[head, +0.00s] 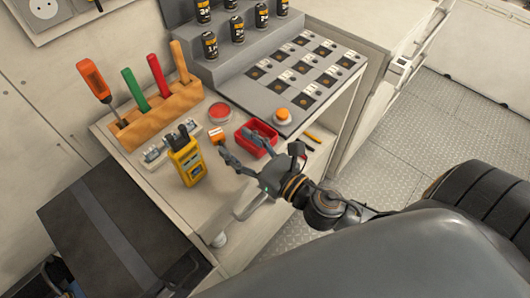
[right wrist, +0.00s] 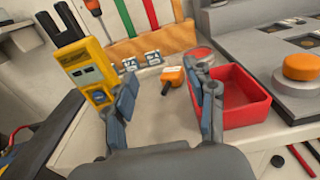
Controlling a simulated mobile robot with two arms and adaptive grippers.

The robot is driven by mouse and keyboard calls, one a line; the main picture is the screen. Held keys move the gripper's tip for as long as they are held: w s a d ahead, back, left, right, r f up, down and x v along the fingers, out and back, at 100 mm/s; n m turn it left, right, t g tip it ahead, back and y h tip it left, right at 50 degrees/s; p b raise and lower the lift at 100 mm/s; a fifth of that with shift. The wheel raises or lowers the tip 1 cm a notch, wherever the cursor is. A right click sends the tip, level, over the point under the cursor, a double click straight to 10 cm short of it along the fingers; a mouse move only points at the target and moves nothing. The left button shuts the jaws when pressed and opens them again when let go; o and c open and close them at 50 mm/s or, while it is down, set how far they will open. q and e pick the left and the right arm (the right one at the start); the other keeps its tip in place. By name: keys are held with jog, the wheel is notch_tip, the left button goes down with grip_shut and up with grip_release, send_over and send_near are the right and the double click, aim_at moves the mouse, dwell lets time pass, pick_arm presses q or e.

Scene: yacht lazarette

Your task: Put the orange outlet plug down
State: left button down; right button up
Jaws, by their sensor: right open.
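The orange outlet plug (head: 217,135) is a small orange block on the light bench top, between the yellow meter and the red tray. In the right wrist view the plug (right wrist: 173,75) appears between my fingers, nearer the right one, with its dark end toward me. My right gripper (head: 236,146) is open, its fingers spread wide, and nothing is held in it. In the right wrist view the gripper (right wrist: 162,85) shows a gap on the plug's left. Whether the right finger touches the plug is unclear. My left gripper is not in view.
A yellow meter (head: 186,162) stands left of the plug, and a red tray (head: 262,129) lies to the right. A wooden rack (head: 160,116) of coloured-handled tools and a red disc (head: 219,112) are behind. A grey stepped panel (head: 300,75) fills the back right.

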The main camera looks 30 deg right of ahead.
jog(key=b+v, duration=0.3)
jog(key=v, duration=0.5)
jog(key=shift+s, duration=0.15)
